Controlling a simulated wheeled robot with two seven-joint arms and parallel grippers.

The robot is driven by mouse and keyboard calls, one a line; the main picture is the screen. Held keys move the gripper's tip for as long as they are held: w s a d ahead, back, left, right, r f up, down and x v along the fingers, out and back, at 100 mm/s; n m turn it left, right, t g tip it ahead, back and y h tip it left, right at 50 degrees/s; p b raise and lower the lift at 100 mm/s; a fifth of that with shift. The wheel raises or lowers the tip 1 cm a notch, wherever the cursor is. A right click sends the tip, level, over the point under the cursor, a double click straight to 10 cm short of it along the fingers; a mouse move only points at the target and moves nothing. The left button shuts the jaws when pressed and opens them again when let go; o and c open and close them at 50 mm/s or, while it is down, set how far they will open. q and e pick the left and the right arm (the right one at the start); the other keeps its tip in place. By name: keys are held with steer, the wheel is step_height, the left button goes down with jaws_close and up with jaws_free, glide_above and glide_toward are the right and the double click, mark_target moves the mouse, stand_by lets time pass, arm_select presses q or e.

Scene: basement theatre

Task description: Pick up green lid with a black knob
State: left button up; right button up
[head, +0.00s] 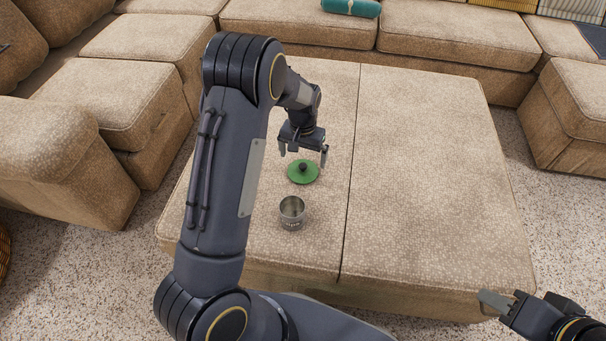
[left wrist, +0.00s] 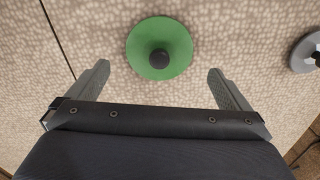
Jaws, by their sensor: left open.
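The green lid (head: 303,172), a flat disc with a round black knob (head: 303,167) on top, lies on the beige ottoman. My left gripper (head: 303,154) is open and empty, just above and beyond the lid, pointing down. In the left wrist view the lid (left wrist: 140,38) lies ahead of the gap between the fingertips (left wrist: 158,70), with its knob (left wrist: 159,58) near that gap. The fingers appear apart from the lid. My right gripper (head: 497,302) shows only partly at the lower right, away from the lid; its opening is unclear.
An open metal tin (head: 292,213) stands on the ottoman (head: 430,170), nearer than the lid. A grey disc with a dark knob (left wrist: 306,52) shows at the right edge of the left wrist view. Sofa sections (head: 460,35) surround the ottoman; its right half is clear.

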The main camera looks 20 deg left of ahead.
mark_target(303, 164)
arm_select(q)
step_height(303, 164, down, 5)
steer(key=b, duration=0.2)
steer(key=shift+f+b, duration=0.15)
steer(key=shift+b, duration=0.15)
steer(key=c, duration=0.9)
